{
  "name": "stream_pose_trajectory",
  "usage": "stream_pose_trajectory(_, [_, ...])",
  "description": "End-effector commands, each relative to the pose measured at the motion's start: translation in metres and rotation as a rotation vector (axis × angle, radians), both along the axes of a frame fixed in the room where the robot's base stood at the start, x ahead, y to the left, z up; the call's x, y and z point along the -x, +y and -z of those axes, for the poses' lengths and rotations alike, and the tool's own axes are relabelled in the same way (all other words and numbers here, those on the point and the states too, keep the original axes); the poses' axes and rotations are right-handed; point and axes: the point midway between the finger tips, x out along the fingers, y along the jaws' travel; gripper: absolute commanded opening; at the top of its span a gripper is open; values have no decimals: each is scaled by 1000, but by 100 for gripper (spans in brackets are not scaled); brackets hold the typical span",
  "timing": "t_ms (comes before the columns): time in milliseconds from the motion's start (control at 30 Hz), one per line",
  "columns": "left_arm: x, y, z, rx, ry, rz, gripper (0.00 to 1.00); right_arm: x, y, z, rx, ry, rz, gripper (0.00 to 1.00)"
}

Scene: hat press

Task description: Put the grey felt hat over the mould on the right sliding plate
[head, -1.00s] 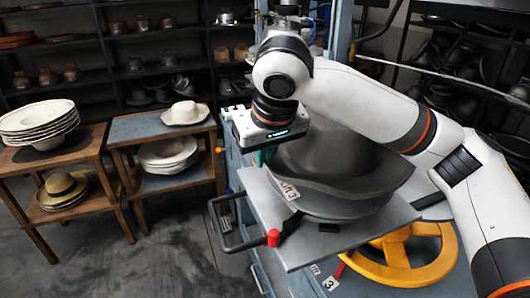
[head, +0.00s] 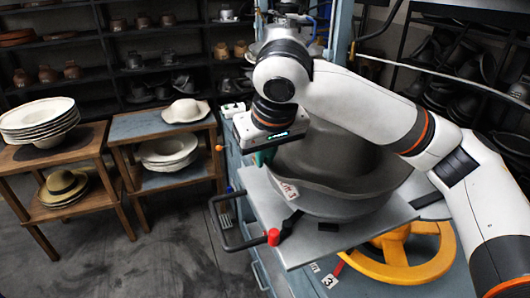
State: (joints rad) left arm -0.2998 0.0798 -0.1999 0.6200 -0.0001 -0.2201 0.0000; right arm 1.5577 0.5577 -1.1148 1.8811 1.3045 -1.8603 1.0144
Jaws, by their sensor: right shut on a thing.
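The grey felt hat (head: 335,160) is crown up over the right sliding plate (head: 312,245), with its brim spread around it. A pale grey rounded form (head: 345,207) shows under the brim on the plate; the hat hides the rest of the mould. I cannot tell whether the hat rests fully on it. My right gripper (head: 262,157) is shut on the hat's left brim edge, its fingertips mostly hidden. My right arm reaches over the hat from the right. My left gripper is not in view.
The plate has a black handle (head: 228,222) with a red knob (head: 273,237) at its front left. A yellow handwheel (head: 400,262) sits below the plate. Two wooden tables with pale hats (head: 38,117) stand at left. Dark shelves (head: 95,65) fill the back.

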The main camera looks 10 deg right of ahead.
Motion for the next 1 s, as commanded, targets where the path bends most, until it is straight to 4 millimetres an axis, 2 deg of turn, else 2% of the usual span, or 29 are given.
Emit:
stream_pose_trajectory(433, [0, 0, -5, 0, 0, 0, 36, 0, 0, 4, 0, -1, 0, 0])
stream_pose_trajectory(467, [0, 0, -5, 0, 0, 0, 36, 0, 0, 4, 0, -1, 0, 12])
stream_pose_trajectory(600, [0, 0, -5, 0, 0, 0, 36, 0, 0, 4, 0, -1, 0, 34])
stream_pose_trajectory(867, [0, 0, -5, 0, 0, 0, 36, 0, 0, 4, 0, 0, 0, 35])
stream_pose_trajectory(1000, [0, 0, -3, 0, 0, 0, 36, 3, 0, -3, -1, -3, -1, 35])
